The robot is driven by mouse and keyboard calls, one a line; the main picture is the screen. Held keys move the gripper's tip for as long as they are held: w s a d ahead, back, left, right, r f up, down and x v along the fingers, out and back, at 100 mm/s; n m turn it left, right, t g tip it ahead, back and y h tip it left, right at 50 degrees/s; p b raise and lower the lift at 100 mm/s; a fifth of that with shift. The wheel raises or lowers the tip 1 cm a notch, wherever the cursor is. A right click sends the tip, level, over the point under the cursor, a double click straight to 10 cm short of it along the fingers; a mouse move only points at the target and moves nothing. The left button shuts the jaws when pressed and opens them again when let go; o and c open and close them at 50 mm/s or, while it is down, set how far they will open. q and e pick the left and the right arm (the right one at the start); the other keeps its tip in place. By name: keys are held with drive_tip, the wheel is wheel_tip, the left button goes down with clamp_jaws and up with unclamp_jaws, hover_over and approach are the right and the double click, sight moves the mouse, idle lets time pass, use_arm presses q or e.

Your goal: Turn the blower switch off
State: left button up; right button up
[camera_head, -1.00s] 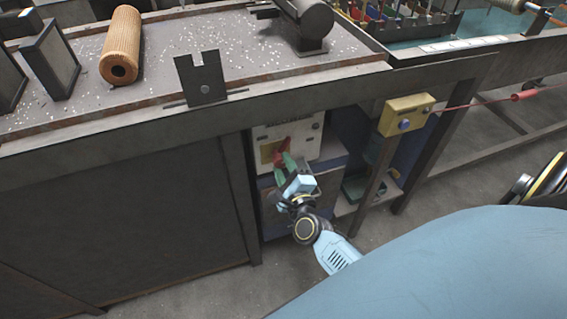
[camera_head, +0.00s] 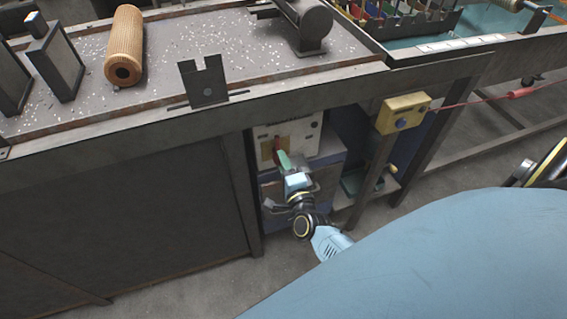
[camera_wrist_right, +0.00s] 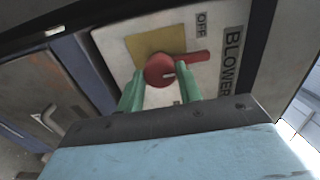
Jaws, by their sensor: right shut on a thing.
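The blower switch is a red rotary knob with a lever (camera_wrist_right: 163,69) on a yellow plate of a pale panel (camera_head: 309,135). In the right wrist view its lever points right and slightly up, ending below the printed OFF label (camera_wrist_right: 202,23) and beside the BLOWER label (camera_wrist_right: 230,62). My right gripper (camera_wrist_right: 161,84) has green fingers on either side of the round knob and is shut on it. In the head view the right gripper (camera_head: 284,160) is at the panel front and partly covers the switch. My left gripper is not in view.
The panel sits under a workbench, close below its front edge (camera_head: 330,77). A yellow box (camera_head: 405,113) on a post stands to the right, with a red cord running from it. A ribbed orange-brown roll (camera_head: 126,48) lies on the bench. Floor in front is clear.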

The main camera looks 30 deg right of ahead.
idle(0.3)
drive_tip(key=o, duration=1)
drive_tip(key=shift+s, duration=0.1)
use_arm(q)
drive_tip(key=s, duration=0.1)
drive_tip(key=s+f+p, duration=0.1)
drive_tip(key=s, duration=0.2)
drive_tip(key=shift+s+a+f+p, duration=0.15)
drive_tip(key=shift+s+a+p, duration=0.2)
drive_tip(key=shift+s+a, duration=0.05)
use_arm(e)
drive_tip(key=v, duration=1.3)
drive_tip(key=shift+s, duration=0.15)
